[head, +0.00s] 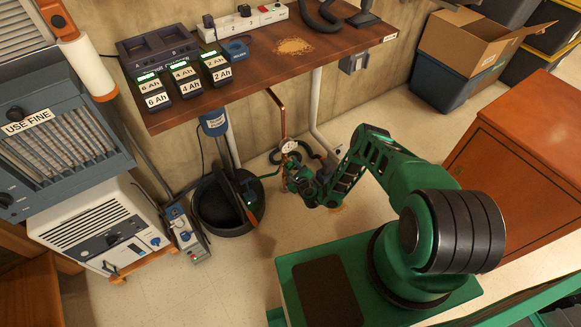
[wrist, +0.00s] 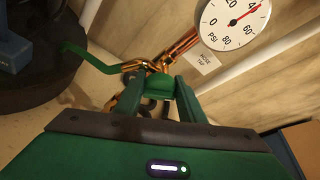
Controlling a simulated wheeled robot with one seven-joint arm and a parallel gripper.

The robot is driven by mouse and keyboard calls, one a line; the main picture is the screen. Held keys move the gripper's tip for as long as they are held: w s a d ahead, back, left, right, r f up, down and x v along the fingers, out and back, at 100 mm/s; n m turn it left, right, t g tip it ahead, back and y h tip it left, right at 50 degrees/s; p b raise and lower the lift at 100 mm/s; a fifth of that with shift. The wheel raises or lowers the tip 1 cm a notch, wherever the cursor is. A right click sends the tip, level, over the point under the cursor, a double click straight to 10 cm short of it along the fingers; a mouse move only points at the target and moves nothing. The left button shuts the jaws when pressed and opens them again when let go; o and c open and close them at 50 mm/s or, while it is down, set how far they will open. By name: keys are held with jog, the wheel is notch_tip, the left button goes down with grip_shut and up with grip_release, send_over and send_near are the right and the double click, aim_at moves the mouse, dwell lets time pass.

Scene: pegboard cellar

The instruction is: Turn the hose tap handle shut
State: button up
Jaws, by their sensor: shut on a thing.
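The hose tap (wrist: 134,92) is a copper fitting low by the wall, under a label reading "HOSE TAP". Its green handle (wrist: 160,85) shows between the fingers of my gripper (wrist: 158,80), which is shut on it. A bent green bar or hose (wrist: 88,56) runs left from the tap towards the dark bucket; its join is partly hidden. A round PSI gauge (wrist: 235,22) beside the tap has its red needle near 40. In the head view, my gripper (head: 290,180) is at the tap below the gauge (head: 289,146), and my wrist hides most of the handle.
A wooden bench (head: 270,70) with battery chargers overhangs behind. A white heater unit (head: 95,226) is at left, an orange cabinet (head: 520,150) at right. Floor before the tap is clear.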

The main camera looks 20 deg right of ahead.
jog(key=n+t+h, duration=0.1)
jog(key=n, duration=0.2)
jog(key=shift+a+f+n, duration=0.1)
jog(key=shift+n, duration=0.2)
jog(key=shift+s+f+n+t+h, duration=0.1)
jog(key=shift+n+t+h, duration=0.6)
jog(key=shift+n, duration=0.4)
jog(key=shift+s+n, duration=0.1)
jog(key=shift+n, duration=0.2)
jog(key=o, duration=1)
jog(key=s, duration=1)
jog(key=shift+s+a+r, duration=0.3)
jog(key=shift+a+r, duration=0.05)
jog(key=shift+r, duration=0.1)
